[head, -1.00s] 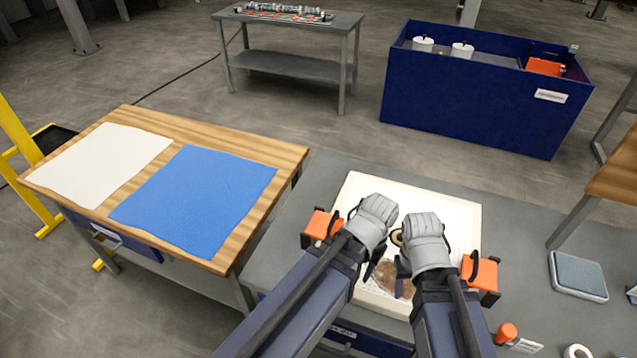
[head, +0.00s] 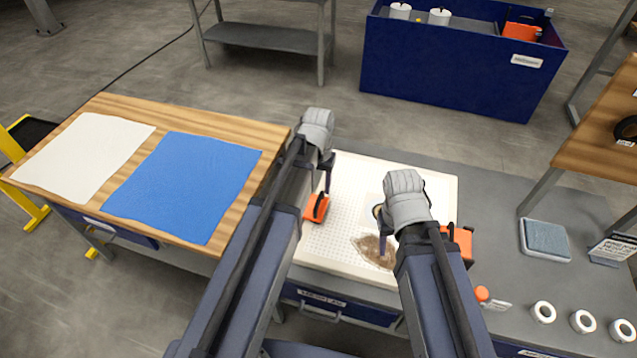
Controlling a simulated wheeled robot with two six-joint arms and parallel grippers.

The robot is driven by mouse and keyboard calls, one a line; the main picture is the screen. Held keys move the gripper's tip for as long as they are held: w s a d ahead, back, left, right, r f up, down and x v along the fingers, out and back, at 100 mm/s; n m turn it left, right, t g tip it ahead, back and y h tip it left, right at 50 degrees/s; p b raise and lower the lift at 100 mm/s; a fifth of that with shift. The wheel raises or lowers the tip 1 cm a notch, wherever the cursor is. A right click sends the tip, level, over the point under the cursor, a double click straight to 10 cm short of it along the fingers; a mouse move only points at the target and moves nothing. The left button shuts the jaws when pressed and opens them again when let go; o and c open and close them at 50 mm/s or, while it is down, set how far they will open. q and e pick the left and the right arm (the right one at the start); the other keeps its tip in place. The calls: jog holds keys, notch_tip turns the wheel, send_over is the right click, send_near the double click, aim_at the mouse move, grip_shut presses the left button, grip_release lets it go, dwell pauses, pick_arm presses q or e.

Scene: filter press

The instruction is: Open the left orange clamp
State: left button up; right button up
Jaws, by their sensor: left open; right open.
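The left orange clamp (head: 316,208) sits at the left edge of the white perforated plate (head: 341,222). My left arm hides part of it. My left gripper (head: 327,180) is open just above and behind the clamp, its dark finger pointing down near it; I cannot tell whether they touch. The right orange clamp (head: 459,240) is at the plate's right edge, partly behind my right arm. My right gripper (head: 384,240) is open over the middle of the plate, near a brown stain (head: 372,250).
A wooden table (head: 275,139) with a white cloth (head: 85,155) and a blue cloth (head: 185,185) stands at the left. A blue bin (head: 450,75) is behind. A grey-blue pad (head: 545,238) and several white rings (head: 583,321) lie at the right.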

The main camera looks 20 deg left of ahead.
aim_at(319, 199)
pick_arm(q)
jog(key=shift+f+b, duration=3.55)
jog(key=shift+f, duration=0.3)
pick_arm(e)
jog(key=shift+f, duration=3.85)
pick_arm(q)
jog(key=shift+c, duration=0.3)
grip_shut()
jog(key=shift+a+r+p, duration=0.55)
jog(key=shift+r+p, duration=0.25)
pick_arm(e)
jog(key=shift+r, duration=0.8)
pick_arm(q)
jog(key=shift+f, duration=0.1)
jog(key=shift+a+r+p, duration=0.35)
jog(key=shift+a+r, duration=0.1)
jog(key=shift+a, duration=0.05)
pick_arm(e)
jog(key=shift+r, duration=0.35)
pick_arm(q)
jog(key=shift+a, duration=0.3)
jog(key=shift+r, duration=0.1)
pick_arm(e)
jog(key=shift+r, duration=0.1)
